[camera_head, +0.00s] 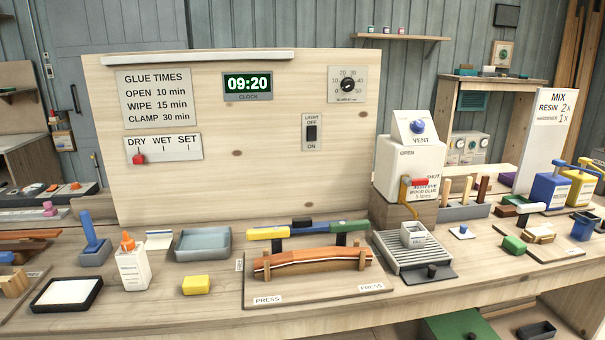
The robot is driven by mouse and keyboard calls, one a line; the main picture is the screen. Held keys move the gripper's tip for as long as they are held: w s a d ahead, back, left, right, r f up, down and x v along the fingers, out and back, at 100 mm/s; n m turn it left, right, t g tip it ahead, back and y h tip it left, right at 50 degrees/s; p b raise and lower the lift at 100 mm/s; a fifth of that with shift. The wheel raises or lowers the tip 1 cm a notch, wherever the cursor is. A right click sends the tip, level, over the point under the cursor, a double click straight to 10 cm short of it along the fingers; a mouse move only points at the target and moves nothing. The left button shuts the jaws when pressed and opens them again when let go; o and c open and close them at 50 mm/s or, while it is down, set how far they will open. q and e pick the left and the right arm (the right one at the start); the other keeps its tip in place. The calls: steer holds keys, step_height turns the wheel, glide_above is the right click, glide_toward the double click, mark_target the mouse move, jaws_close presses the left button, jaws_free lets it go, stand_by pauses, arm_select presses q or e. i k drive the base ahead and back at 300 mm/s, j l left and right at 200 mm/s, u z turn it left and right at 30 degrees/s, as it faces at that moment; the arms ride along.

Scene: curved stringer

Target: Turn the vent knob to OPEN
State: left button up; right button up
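The vent knob (417,127) is a round blue knob. It sits on a white sloped panel (401,127) labelled VENT, on top of a white glue container (388,168) at the right of the bench. The word OPEN shows on the container's upper left and SHUT lower right, near a red lever (418,182) on an orange-yellow spout (404,193). The knob's pointer direction is too small to tell. Neither of my grippers is in view.
The container stands on a wooden block (402,215). A slatted grey tray (400,253) with a small cup (413,235) lies in front. A rack of wooden-handled tools (464,211) is to its right, and a laminated curved strip (310,260) to its left.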

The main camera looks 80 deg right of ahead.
mark_target(417, 126)
steer(key=z, duration=3.4)
steer(key=i+l+u, duration=0.1)
steer(key=l, duration=0.25)
steer(key=i+l+u, duration=0.1)
steer(key=l, duration=0.25)
steer(key=i, duration=0.1)
